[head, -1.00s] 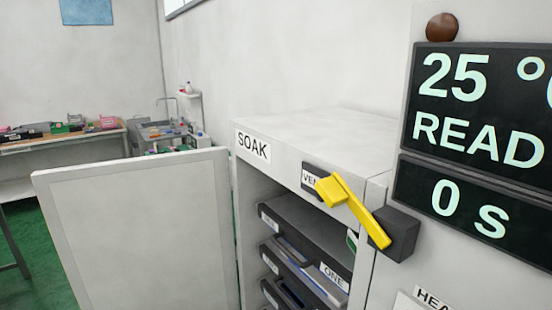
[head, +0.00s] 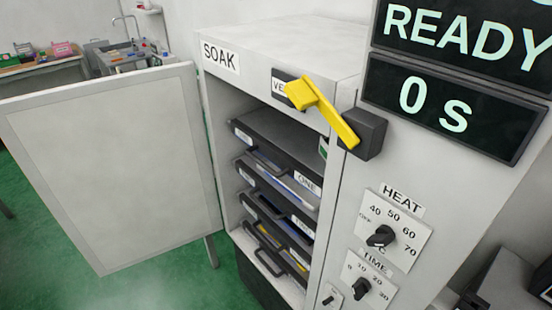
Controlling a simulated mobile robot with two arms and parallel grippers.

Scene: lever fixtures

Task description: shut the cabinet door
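The cabinet door (head: 112,165) stands wide open in the head view, swung out to the left of the cabinet. It is a pale flat panel. The cabinet (head: 285,45) is pale, with a SOAK label at its upper left. Its opening shows several dark drawers or trays (head: 275,150) stacked inside, one labelled ONE. A yellow lever handle (head: 325,108) on a dark block (head: 362,133) slants across the upper right corner of the opening. Neither of my grippers is in view.
Right of the opening, a panel carries a HEAT dial (head: 380,236), a TIME dial (head: 361,288) and a display (head: 440,108) reading READY and 0 s. A bench (head: 40,72) with small items and a sink (head: 120,55) stand behind the door. Green floor shows below the door.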

